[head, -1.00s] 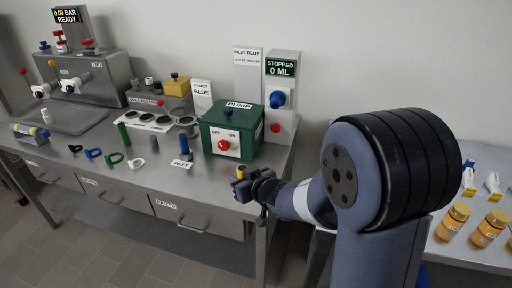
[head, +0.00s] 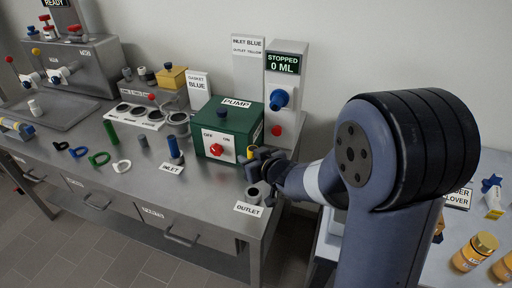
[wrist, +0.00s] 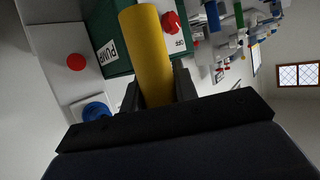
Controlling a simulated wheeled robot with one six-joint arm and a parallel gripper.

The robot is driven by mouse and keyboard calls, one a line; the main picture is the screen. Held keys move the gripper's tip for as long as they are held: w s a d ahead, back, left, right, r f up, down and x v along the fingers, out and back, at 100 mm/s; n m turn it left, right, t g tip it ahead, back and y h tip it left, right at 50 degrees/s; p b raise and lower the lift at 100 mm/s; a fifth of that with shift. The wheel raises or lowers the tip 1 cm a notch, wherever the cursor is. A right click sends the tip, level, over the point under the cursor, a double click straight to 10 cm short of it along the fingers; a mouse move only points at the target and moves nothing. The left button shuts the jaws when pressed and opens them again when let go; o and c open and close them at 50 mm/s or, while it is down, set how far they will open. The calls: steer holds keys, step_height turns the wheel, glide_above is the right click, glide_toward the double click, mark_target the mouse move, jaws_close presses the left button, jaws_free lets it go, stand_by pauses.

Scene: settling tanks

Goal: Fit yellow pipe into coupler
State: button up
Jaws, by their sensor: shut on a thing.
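The yellow pipe (wrist: 148,45) is gripped between the jaws of my gripper (wrist: 157,92) and points away from the wrist in the wrist view. In the head view, a small part of the yellow pipe (head: 251,153) shows at my gripper (head: 257,164), beside the green pump's front right corner. A grey, open-topped coupler (head: 253,195) stands by the OUTLET label (head: 248,209), below my gripper in the picture. The pipe appears apart from this coupler. A blue pipe (head: 174,147) stands upright in a grey coupler by the INLET label (head: 172,169).
The green pump (head: 229,128) with a red knob (head: 216,149) is close to my gripper. The control panel (head: 284,105) reads STOPPED, 0 ML. The bench top left of the outlet is clear.

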steer(key=shift+s+r, duration=0.1)
stand_by(0.3)
step_height(320, 180, down, 6)
steer(key=b, duration=0.5)
steer(key=shift+f+b, duration=1.85)
steer(key=shift+f, duration=0.2)
stand_by(1.4)
steer(key=o, duration=1.1)
steer(key=shift+r, duration=0.1)
steer(key=p+v, duration=0.1)
steer(key=v, duration=1)
steer(key=shift+p, duration=0.4)
steer(key=shift+a, duration=0.15)
